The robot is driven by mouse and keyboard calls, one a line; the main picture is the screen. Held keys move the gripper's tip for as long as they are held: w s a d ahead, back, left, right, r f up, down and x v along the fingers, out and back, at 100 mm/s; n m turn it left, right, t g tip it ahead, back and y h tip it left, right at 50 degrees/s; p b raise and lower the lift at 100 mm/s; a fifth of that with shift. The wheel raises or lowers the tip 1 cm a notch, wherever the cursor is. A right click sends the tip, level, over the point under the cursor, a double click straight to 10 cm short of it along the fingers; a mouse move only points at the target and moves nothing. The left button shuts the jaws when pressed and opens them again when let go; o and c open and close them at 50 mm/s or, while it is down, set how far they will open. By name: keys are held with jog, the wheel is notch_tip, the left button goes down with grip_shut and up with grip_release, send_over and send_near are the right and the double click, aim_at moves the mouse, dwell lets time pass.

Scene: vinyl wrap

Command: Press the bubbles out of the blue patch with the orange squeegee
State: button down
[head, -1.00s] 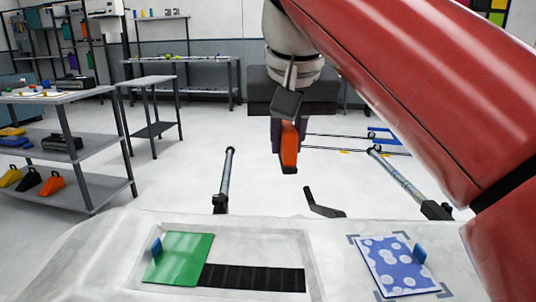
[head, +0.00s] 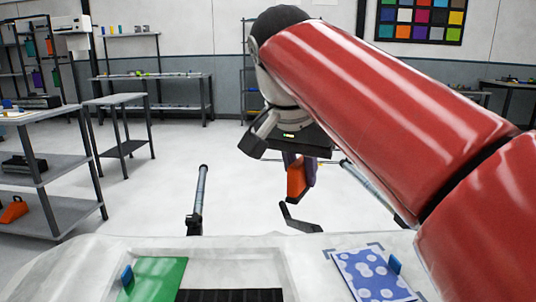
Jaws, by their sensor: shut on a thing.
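The blue patch (head: 372,278) lies on the pale panel at the lower right, inside dark corner marks. It has several pale round bubbles and a small blue tab (head: 394,264) standing at its right side. My gripper (head: 300,174) is shut on the orange squeegee (head: 296,180), which hangs down from it. The squeegee appears in the air beyond the panel's far edge, up and to the left of the patch and apart from it. My red arm hides part of the panel to the right of the patch.
A green patch (head: 158,277) with a blue tab lies on the panel's left, beside a black strip (head: 230,295). A grey shelf unit (head: 50,170) stands at the left. A bar (head: 199,198) and a dark bent piece (head: 300,219) show beyond the panel.

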jog(key=d+f+m+g, duration=0.1)
jog(key=d+f+m, duration=0.2)
jog(key=w+d+f+m+g+h+b, duration=0.1)
jog(key=d+f+m, duration=0.3)
jog(key=d+f+m+g+h, duration=0.1)
jog(key=d+f+m, duration=0.2)
jog(key=f, duration=0.1)
jog(key=shift+w+d+f+m, duration=0.2)
jog(key=shift+w+m, duration=0.1)
jog(key=shift+w, duration=0.05)
jog(key=shift+f+b, duration=0.4)
jog(key=shift+b, duration=0.2)
jog(key=shift+f+b, duration=0.65)
jog(key=shift+f, duration=0.15)
jog(key=shift+s+d+r+b, duration=0.1)
jog(key=shift+s+d+b, duration=0.1)
jog(key=shift+s, duration=0.35)
jog(key=shift+s+d+b, duration=0.1)
jog(key=shift+s+b, duration=0.1)
jog(key=shift+s, duration=0.35)
jog(key=shift+s+d+b, duration=0.15)
jog(key=shift+s+b, duration=0.3)
jog(key=shift+s, duration=0.65)
